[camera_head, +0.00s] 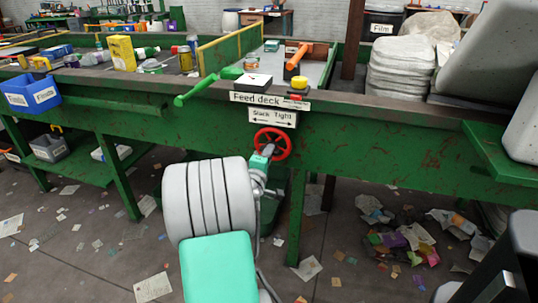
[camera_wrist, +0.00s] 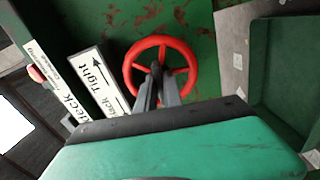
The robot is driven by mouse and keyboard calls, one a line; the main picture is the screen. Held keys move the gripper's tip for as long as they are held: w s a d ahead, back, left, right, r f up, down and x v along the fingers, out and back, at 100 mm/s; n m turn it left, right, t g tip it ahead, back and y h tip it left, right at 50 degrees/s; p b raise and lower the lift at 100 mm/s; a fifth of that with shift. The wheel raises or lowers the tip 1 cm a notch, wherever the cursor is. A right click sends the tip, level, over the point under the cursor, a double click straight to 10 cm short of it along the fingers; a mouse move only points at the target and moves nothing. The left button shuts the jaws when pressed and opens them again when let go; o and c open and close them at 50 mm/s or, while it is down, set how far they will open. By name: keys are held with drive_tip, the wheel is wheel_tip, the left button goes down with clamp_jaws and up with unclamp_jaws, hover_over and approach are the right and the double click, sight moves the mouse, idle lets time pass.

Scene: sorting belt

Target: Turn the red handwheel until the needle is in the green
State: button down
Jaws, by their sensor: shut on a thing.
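The red handwheel (camera_head: 287,147) is on the front of the green belt frame, under the "Slack Tight" sign (camera_head: 272,118). In the wrist view the handwheel (camera_wrist: 193,66) shows as a spoked ring against the green panel. My gripper (camera_head: 267,152) reaches it from the front. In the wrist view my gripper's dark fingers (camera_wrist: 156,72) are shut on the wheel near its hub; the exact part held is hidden. The sign (camera_wrist: 97,80) stands tilted beside the wheel there. I cannot make out a needle or a green zone in either view.
A green frame leg (camera_head: 297,220) stands right of my arm. Scraps litter the floor.

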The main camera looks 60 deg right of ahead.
drive_tip(key=c, duration=1.5)
unclamp_jaws()
drive_tip(key=a, duration=0.5)
drive_tip(key=s+a, duration=0.1)
drive_tip(key=a, duration=0.1)
drive_tip(key=shift+s+a, duration=0.1)
drive_tip(key=shift+a, duration=0.25)
